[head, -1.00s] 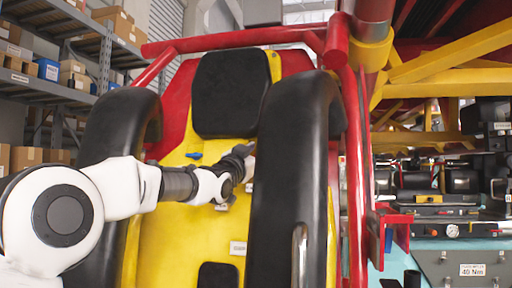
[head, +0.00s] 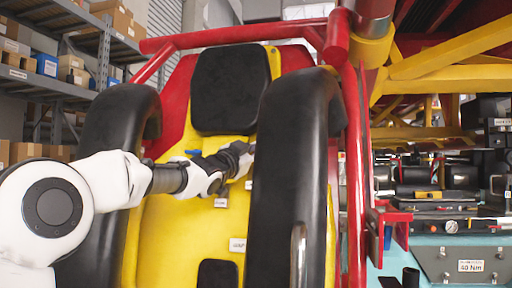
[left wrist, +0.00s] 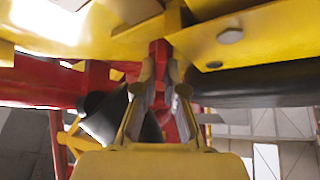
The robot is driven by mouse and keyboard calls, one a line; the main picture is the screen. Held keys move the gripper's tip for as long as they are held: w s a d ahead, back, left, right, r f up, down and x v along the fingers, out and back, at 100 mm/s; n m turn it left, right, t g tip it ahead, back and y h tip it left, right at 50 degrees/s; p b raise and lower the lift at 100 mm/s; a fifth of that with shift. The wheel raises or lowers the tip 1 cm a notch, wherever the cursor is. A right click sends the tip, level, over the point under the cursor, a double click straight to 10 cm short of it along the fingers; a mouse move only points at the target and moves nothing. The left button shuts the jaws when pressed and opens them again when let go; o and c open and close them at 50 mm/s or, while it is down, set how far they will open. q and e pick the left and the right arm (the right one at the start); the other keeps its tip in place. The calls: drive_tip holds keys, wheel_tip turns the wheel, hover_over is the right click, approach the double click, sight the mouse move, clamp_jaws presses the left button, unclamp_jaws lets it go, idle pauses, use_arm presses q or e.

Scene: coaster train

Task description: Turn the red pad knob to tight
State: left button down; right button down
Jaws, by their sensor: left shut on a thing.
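In the left wrist view, my left gripper (left wrist: 163,82) has its two fingertips shut on the red pad knob (left wrist: 159,55), which sits upright between them beneath yellow seat structure. In the head view, my left gripper (head: 240,158) reaches in from the left to the inner edge of the black restraint on the right side of the seat. The knob is hidden there behind the gripper and restraint. I cannot read the knob's turn from these views. My right gripper is in neither view.
The yellow seat back (head: 180,235) has a black headrest (head: 231,90) and a blue knob (head: 193,153). Thick black restraints stand left (head: 115,130) and right (head: 290,170) of my arm. Red tubing (head: 240,38) frames the seat. A bench with tools (head: 440,229) is at right.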

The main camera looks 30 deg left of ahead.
use_arm(q)
drive_tip(key=m+g+h, duration=0.1)
drive_tip(key=m, duration=0.2)
drive_tip(key=m+g+h, duration=0.2)
drive_tip(key=m, duration=0.1)
drive_tip(key=shift+f+m, duration=0.1)
drive_tip(key=shift+m, duration=0.3)
drive_tip(key=m+g, duration=0.3)
drive_tip(key=m, duration=0.2)
drive_tip(key=shift+m+h, duration=0.3)
drive_tip(key=shift+g, duration=0.3)
drive_tip(key=c, duration=1.3)
unclamp_jaws()
drive_tip(key=shift+o, duration=0.2)
drive_tip(key=shift+w+a+f, duration=0.1)
drive_tip(key=shift+w+a, duration=0.05)
drive_tip(key=shift+w, duration=0.1)
drive_tip(key=v, duration=1.1)
drive_tip(key=shift+s, duration=0.4)
drive_tip(key=shift+s+a, duration=0.15)
drive_tip(key=shift+a, duration=0.05)
